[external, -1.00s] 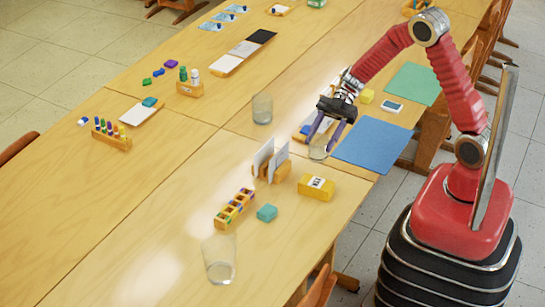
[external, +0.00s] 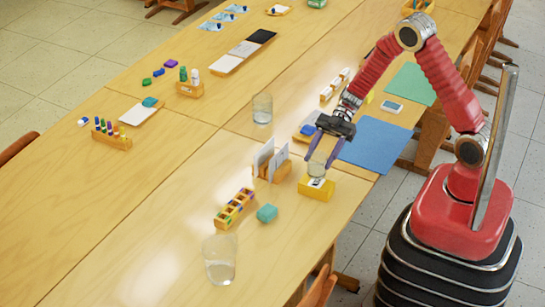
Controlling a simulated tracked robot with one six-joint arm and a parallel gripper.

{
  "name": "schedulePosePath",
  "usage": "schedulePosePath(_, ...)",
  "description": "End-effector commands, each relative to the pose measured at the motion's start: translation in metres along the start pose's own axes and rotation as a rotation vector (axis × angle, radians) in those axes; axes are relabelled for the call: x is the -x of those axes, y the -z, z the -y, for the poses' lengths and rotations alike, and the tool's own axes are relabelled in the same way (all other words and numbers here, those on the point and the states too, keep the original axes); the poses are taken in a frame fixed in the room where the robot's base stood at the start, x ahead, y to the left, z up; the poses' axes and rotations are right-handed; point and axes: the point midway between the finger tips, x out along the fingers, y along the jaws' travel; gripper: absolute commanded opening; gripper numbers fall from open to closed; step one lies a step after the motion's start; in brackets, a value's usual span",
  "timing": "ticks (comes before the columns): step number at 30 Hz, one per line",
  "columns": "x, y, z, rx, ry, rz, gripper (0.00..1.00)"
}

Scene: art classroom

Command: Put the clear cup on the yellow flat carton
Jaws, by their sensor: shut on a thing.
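The clear cup (external: 316,169) is small and see-through. My gripper (external: 318,162) is shut on it, with one dark finger on each side. The yellow flat carton (external: 316,190) lies near the table's right edge, with a white label on its top. The cup is over the rear part of the carton's top, in front of the blue sheet. I cannot tell whether its bottom touches the carton.
White cards in a wooden holder (external: 272,162) stand just left of the carton. A teal block (external: 267,213) and a wooden marker rack (external: 235,208) lie nearer. Larger clear glasses stand at the front (external: 219,260) and farther back (external: 262,108). A blue sheet (external: 376,145) lies behind the carton.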

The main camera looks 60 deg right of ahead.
Motion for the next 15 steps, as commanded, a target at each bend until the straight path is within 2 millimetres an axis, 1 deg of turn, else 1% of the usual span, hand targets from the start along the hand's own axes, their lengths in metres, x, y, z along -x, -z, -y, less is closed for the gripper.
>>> schedulePosePath(6, -0.01, -0.024, 0.0, -0.003, 0.0, 0.0, 0.27)
schedulePosePath(9, -0.011, -0.028, 0.0, 0.0, 0.0, 0.001, 0.27)
schedulePosePath(15, -0.011, -0.028, 0.0, 0.0, 0.0, 0.001, 0.27)
